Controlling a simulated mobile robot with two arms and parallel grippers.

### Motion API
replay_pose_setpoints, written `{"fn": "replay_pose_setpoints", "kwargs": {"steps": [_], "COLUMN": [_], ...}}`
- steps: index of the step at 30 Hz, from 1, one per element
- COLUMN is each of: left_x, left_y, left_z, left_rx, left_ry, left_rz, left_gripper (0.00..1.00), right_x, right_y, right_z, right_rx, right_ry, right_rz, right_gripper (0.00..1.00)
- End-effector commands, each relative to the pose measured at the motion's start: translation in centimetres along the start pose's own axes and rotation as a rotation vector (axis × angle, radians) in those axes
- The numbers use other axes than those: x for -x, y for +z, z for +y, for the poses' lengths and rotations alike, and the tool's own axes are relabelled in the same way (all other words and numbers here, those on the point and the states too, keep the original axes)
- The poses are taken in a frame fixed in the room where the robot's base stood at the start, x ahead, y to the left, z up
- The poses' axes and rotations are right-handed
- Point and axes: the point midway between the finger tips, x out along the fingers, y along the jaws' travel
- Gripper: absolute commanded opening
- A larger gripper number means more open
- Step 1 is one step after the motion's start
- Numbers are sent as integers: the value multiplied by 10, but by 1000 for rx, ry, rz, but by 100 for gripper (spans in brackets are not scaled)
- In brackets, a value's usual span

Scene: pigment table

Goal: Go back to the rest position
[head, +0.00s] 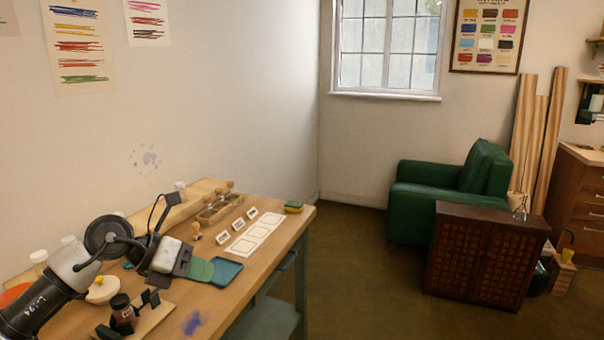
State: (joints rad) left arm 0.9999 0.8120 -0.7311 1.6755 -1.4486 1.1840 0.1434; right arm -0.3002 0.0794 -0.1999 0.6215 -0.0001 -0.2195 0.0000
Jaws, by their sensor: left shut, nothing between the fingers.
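My left arm reaches in from the lower left over the wooden table (275,232). My left gripper (182,264) is shut and empty, over the table beside a green rounded piece (200,271) and a blue tray (227,272). I cannot tell whether it touches the green piece. The arm hides part of the table top behind it. My right gripper is not in view.
A white card strip (254,236), small labels, a wooden box (220,208) and a sponge (293,207) lie farther back. Blue powder (193,323) marks the front.

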Motion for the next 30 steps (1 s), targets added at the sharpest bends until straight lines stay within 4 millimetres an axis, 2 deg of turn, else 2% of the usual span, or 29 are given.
{"fn": "replay_pose_setpoints", "kwargs": {"steps": [1,3,6,8,11,14,16,17,20,23,24,27,30], "left_x": [-23,-42,-51,-50,-41,-33,-29,-29,-32,-40,-43,-49,-52], "left_y": [-6,-7,-6,-5,-8,-22,-41,-52,-101,-166,-194,-252,-297], "left_z": [-21,-51,-83,-93,-92,-70,-48,-37,-2,23,29,31,26], "left_rx": [32,108,275,408,670,980,1216,1323,1686,2050,2182,2438,2618], "left_ry": [-125,-304,-529,-641,-778,-846,-849,-839,-747,-573,-487,-278,-93], "left_rz": [-66,-194,-394,-516,-721,-918,-1043,-1095,-1242,-1346,-1372,-1396,-1388], "left_gripper": [0,0,0,0,0,0,0,0,0,0,0,0,0], "right_x": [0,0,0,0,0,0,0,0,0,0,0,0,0], "right_y": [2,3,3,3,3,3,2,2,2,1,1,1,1], "right_z": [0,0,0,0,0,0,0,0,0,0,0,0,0], "right_rx": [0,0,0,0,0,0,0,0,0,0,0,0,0], "right_ry": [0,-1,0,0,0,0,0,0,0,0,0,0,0], "right_rz": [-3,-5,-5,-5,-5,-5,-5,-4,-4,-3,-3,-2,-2], "right_gripper": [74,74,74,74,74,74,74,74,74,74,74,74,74]}}
